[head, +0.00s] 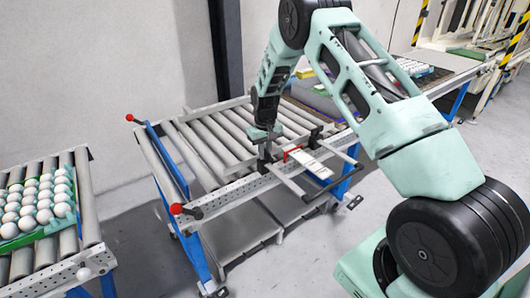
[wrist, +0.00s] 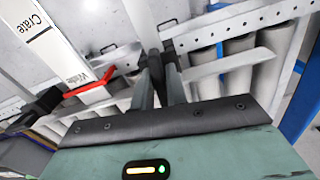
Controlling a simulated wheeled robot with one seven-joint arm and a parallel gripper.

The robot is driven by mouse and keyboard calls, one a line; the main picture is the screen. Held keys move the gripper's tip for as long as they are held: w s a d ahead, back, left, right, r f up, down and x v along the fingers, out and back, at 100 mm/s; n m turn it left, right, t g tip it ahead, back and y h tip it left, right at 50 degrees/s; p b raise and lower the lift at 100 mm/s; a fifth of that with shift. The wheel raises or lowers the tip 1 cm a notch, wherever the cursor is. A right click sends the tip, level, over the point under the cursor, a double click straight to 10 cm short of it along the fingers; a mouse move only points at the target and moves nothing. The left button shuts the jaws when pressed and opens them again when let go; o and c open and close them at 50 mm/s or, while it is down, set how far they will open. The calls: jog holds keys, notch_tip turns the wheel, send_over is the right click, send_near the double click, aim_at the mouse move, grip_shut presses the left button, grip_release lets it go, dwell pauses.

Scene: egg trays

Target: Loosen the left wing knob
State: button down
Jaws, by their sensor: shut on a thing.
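The left wing knob is a small black part (head: 264,154) on the front rail of the middle roller conveyor. My gripper (head: 265,134) points down onto it from above. In the wrist view, the two grey fingers (wrist: 157,72) are shut on the dark knob (wrist: 153,60), whose wings are mostly hidden between the fingertips. The knob's exact turn angle cannot be told. A second black knob (head: 316,137) sits farther right, beside a white scale plate (head: 310,163) with a red pointer (head: 291,153). The plate reads "Crate" and "Width" in the wrist view (wrist: 50,45).
The conveyor (head: 215,135) has grey rollers, a blue side guide (head: 172,160) and red-ended levers (head: 177,209). Two grey rods (head: 290,184) stick out from its front. An egg tray (head: 20,232) sits on the left conveyor. More eggs (head: 412,67) lie at the back right. Floor in front is clear.

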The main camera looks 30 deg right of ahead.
jog(key=c, duration=1.4)
grip_release()
notch_tip(320, 180, up, 18)
jog(key=b, duration=0.2)
jog(key=shift+f, duration=0.25)
jog(key=s+a+r+n+y, duration=0.1)
jog(key=s+a+r+n, duration=0.1)
jog(key=s+a, duration=0.8)
jog(key=s+a+r+n, duration=0.15)
jog(key=s+a, duration=0.45)
jog(key=a, duration=0.8)
jog(key=s+a+f+n, duration=0.1)
jog(key=s+a+n, duration=0.1)
jog(key=s, duration=0.9)
jog(key=s+a+f+n, duration=0.1)
jog(key=s+a+n, duration=0.1)
jog(key=s, duration=1)
jog(key=shift+s+a+f+n, duration=0.15)
jog(key=shift+a+f+n, duration=0.2)
jog(key=shift+n, duration=0.2)
